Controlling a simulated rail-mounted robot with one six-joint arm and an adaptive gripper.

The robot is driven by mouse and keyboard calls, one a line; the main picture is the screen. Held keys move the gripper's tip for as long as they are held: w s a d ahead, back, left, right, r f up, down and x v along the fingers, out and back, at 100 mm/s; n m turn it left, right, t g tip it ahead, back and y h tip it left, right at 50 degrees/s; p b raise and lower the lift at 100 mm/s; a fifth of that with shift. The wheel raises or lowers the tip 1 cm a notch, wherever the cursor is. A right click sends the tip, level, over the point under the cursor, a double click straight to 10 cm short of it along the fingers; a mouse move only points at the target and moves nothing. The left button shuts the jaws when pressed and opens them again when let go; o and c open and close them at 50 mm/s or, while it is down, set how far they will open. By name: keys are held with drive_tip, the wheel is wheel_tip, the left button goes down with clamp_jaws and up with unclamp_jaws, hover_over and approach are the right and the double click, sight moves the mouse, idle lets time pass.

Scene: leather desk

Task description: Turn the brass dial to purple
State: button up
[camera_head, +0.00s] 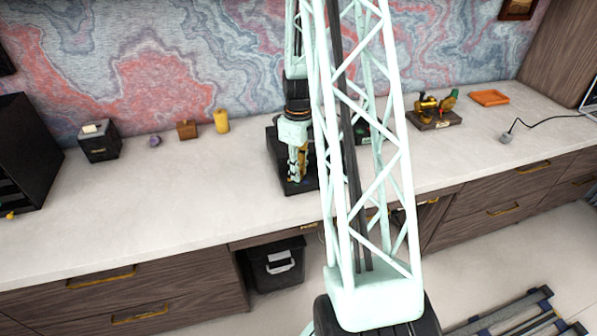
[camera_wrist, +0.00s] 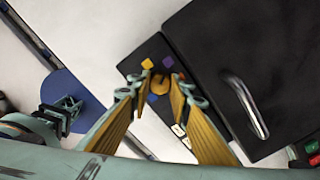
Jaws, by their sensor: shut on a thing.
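The brass dial (camera_wrist: 159,86) sits on a dark panel (camera_wrist: 137,63) in the wrist view. My gripper (camera_wrist: 161,79) is shut on the dial, one finger on each side of it. A purple mark (camera_wrist: 168,61) and a yellow mark (camera_wrist: 147,64) lie just beyond the fingertips on the panel. The fingers cover much of the dial, and I cannot tell which mark it points to. In the head view my gripper (camera_head: 297,170) reaches down to the dark unit (camera_head: 302,187) on the counter; the dial is hidden there.
A black door or lid with a silver handle (camera_wrist: 244,104) is beside the dial. Small items stand along the back: a dark box (camera_head: 98,145), a purple object (camera_head: 154,141), a brown block (camera_head: 187,131) and a yellow cylinder (camera_head: 221,121). An orange tray (camera_head: 489,98) lies right. The front left counter is clear.

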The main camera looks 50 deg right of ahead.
idle(0.3)
drive_tip(key=o, duration=0.8)
drive_tip(key=shift+o, duration=0.2)
drive_tip(key=shift+r, duration=0.1)
wheel_tip(320, 180, up, 12)
idle(0.5)
idle(0.3)
idle(0.4)
